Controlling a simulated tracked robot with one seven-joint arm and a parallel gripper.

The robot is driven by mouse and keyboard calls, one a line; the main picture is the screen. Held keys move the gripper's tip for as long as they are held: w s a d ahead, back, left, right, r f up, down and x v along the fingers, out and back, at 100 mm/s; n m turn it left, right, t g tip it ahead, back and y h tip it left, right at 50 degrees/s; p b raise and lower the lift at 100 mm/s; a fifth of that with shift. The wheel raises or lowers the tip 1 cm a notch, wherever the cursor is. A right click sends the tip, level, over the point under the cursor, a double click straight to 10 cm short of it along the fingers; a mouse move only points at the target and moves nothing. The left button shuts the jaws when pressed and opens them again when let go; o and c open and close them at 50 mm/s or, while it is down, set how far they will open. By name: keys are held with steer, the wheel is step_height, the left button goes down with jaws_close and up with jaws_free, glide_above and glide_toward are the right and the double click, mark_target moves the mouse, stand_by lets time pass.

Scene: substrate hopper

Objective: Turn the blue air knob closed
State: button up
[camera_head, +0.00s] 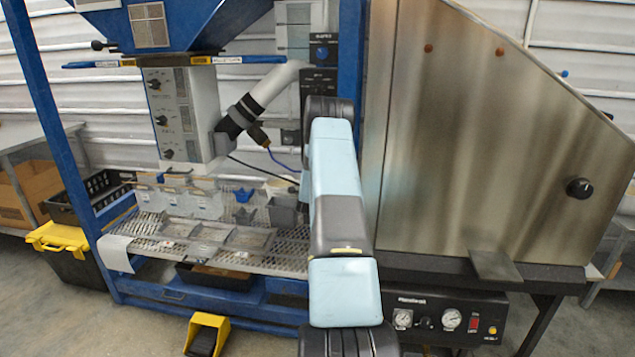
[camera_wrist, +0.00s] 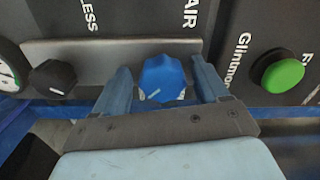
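The blue air knob (camera_wrist: 163,78) shows in the wrist view, on a dark panel below the lettering "AIR". It has a faceted rim and a pale pointer mark at its lower left. My gripper (camera_wrist: 162,82) is open, with one finger on each side of the knob. A small gap shows between the knob and each finger, so it does not look gripped. In the head view a blue knob (camera_head: 321,52) shows on the dark panel beyond my arm. My gripper is hidden behind my arm there.
In the wrist view a black knob (camera_wrist: 53,79) and a gauge (camera_wrist: 8,72) are to the left, and a green button (camera_wrist: 282,72) is to the right. In the head view a large steel cabinet (camera_head: 470,130) stands to the right of my arm, and a perforated tray bench (camera_head: 285,262) is at left.

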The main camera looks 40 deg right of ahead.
steer(key=v, duration=1.3)
steer(key=shift+s+a, duration=0.2)
steer(key=shift+a, duration=0.05)
steer(key=w+a+r+n+t+y, duration=0.15)
steer(key=a+r+n+y, duration=0.75)
steer(key=a+r, duration=1.05)
steer(key=s+a+r+n+g+y, duration=0.3)
steer(key=s+a+r+n, duration=0.65)
steer(key=a, duration=0.45)
steer(key=s+a+r+n+g+y, duration=0.1)
steer(key=s+a, duration=0.4)
steer(key=s, duration=1)
steer(key=s+a+r+n+g, duration=0.1)
steer(key=s+a+n+g, duration=0.2)
steer(key=s, duration=1.3)
steer(key=a+n, duration=0.1)
steer(key=n, duration=0.2)
steer(key=shift+a+r+y, duration=0.25)
steer(key=shift+a+y, duration=0.1)
steer(key=shift+y, duration=0.05)
